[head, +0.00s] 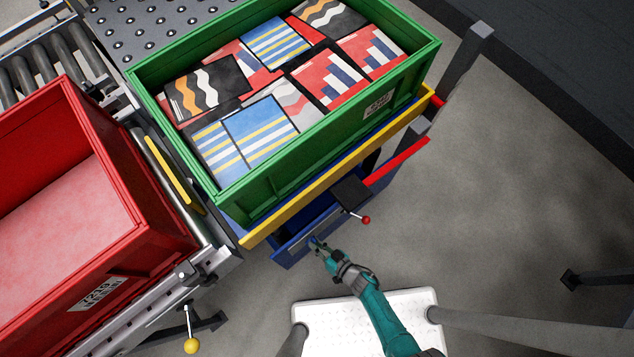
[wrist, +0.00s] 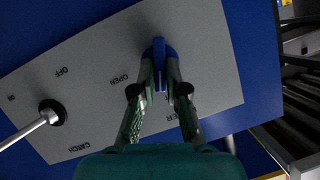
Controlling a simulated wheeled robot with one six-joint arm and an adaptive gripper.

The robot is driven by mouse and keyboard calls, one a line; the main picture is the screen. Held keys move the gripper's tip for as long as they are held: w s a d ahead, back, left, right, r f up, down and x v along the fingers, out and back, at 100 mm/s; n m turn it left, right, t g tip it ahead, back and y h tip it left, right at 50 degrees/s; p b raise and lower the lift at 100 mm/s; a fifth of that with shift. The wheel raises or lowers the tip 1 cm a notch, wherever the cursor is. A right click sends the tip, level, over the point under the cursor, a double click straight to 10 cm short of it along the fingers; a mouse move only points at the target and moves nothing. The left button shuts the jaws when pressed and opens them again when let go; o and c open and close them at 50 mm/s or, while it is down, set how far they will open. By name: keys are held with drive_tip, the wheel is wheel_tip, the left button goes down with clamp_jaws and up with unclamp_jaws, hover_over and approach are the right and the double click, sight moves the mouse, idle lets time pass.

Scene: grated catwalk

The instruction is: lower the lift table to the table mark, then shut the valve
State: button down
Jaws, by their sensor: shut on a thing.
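The lift table has a yellow-edged top (head: 300,197) and a blue base (head: 292,250), and stands at centre in the head view. My gripper (head: 316,243) is at the front face of the blue base. In the wrist view my gripper (wrist: 160,80) is shut on a small blue valve handle (wrist: 159,50) on a grey panel (wrist: 205,40). The word OPEN is printed beside the handle; another label is partly hidden by my fingers. A red bar (head: 398,163) lies beside the table near a grey post (head: 458,75); I cannot tell whether it is the table mark.
A green crate (head: 262,188) of patterned books sits on the table top. A red-knobbed lever (head: 365,219) sticks out at the front. A red crate (head: 150,235) stands left. Floor (head: 520,190) is free right.

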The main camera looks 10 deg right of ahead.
drive_tip(key=shift+s+a+r+n+t+h, duration=0.15)
drive_tip(key=shift+n+t+h, duration=0.2)
drive_tip(key=shift+n, duration=0.35)
drive_tip(key=shift+w+a+f+n+t+h, duration=0.15)
drive_tip(key=shift+n+h, duration=0.3)
drive_tip(key=shift+n, duration=0.25)
drive_tip(key=shift+s, duration=0.1)
drive_tip(key=c, duration=1.2)
unclamp_jaws()
drive_tip(key=shift+d, duration=0.1)
drive_tip(key=v, duration=0.7)
drive_tip(key=shift+s+r, duration=0.15)
drive_tip(key=shift+s, duration=0.05)
drive_tip(key=shift+d, duration=0.1)
